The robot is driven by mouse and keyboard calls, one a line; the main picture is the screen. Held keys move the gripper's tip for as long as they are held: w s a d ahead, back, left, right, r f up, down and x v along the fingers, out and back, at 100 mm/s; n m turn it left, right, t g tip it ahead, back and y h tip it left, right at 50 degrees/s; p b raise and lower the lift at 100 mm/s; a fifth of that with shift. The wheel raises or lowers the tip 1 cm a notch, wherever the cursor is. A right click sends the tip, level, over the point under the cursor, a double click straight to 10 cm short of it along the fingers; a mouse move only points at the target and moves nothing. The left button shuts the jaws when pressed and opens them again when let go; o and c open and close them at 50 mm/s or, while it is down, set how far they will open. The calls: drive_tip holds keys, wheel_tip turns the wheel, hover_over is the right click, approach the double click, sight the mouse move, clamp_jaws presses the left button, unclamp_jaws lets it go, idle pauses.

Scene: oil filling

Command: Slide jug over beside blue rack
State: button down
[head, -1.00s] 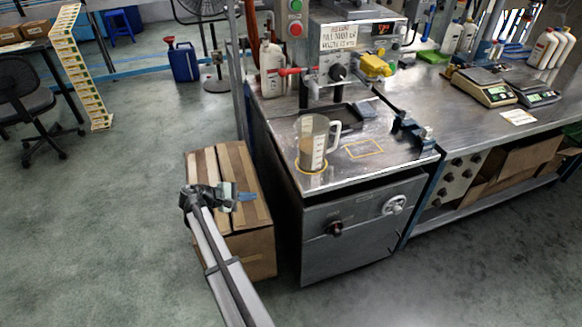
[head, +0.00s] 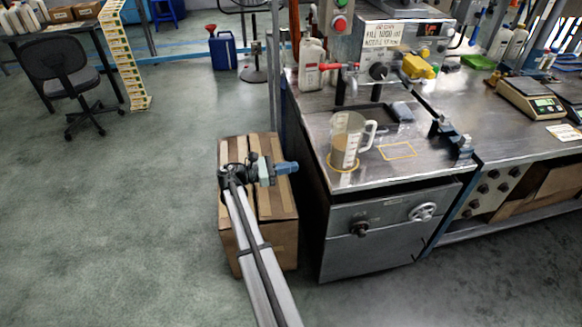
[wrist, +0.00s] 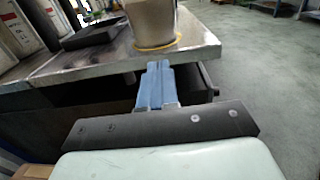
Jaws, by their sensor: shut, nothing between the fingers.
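The clear measuring jug (head: 346,142) stands upright on the steel bench top, inside a yellow ring mark near the left edge. Its handle points right. The lower part of the jug (wrist: 152,22) also fills the top of the wrist view. A small dark blue rack (head: 452,138) stands at the bench's right edge, apart from the jug. My gripper (head: 288,168) is left of the bench, above a cardboard box. Its blue fingers (wrist: 157,84) are together and empty, pointing toward the bench edge and jug without visibly touching the jug.
A yellow rectangle mark (head: 397,151) lies on bare steel between jug and rack. A dark tray (head: 378,118) is behind it. The filling machine with a red-handled tap (head: 340,67) stands at the back. A cardboard box (head: 262,235) sits beside the cabinet.

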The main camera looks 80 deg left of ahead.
drive_tip(key=w, duration=1.1)
drive_tip(key=shift+w+a, duration=0.1)
drive_tip(key=shift+w, duration=0.15)
drive_tip(key=w, duration=0.3)
drive_tip(key=shift+w, duration=0.35)
drive_tip(key=s, duration=1.4)
wheel_tip(320, 180, up, 8)
hover_over(331, 161)
drive_tip(key=a, duration=0.2)
drive_tip(key=shift+w+a, duration=0.1)
drive_tip(key=shift+a, duration=0.1)
